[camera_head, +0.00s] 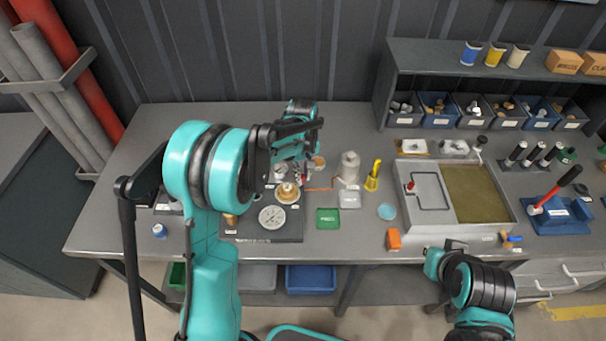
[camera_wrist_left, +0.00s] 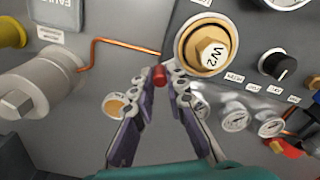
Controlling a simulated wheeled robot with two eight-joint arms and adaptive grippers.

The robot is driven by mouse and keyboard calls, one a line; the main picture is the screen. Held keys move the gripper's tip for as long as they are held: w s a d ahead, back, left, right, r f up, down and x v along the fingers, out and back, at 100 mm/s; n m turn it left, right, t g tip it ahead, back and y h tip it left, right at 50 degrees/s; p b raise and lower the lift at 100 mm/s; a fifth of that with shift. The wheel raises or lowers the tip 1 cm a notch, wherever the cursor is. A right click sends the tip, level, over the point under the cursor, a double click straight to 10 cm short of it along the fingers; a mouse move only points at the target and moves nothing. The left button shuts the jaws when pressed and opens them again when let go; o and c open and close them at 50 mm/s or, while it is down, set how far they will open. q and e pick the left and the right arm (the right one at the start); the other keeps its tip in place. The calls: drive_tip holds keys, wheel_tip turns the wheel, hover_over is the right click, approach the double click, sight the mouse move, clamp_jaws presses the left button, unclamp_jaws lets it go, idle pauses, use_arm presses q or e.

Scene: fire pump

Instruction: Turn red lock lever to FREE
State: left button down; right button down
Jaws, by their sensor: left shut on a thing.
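The red lock lever shows as a small red tip (camera_wrist_left: 160,74) between the fingertips of my left gripper (camera_wrist_left: 171,80) in the left wrist view. The fingers are shut on it and hide most of the lever. In the head view the left gripper (camera_head: 303,174) reaches down over the pump panel, with a bit of red at its tips. A brass hex nut marked W2 (camera_wrist_left: 207,50) sits close to the fingertips, up and to the right. Which way the lever points, and any FREE label, I cannot make out. My right arm is at the lower right of the head view; its fingers do not show.
A copper pipe (camera_wrist_left: 120,45) and a grey cylinder (camera_wrist_left: 38,85) lie left of the fingers. A black knob (camera_wrist_left: 277,65) and small gauges are to the right.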

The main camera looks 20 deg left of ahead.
use_arm(q)
drive_tip(key=c, duration=1.5)
unclamp_jaws()
wheel_tip(320, 180, up, 12)
drive_tip(key=s+r+m+t+b, duration=0.2)
drive_tip(key=s+r+m+t, duration=0.15)
drive_tip(key=s, duration=0.75)
drive_tip(key=s+f+m+t+b, duration=0.2)
drive_tip(key=s+f+m, duration=0.3)
drive_tip(key=s, duration=0.6)
drive_tip(key=shift+s+f+t, duration=0.25)
drive_tip(key=shift+f+t, duration=0.6)
drive_tip(key=shift+f, duration=0.05)
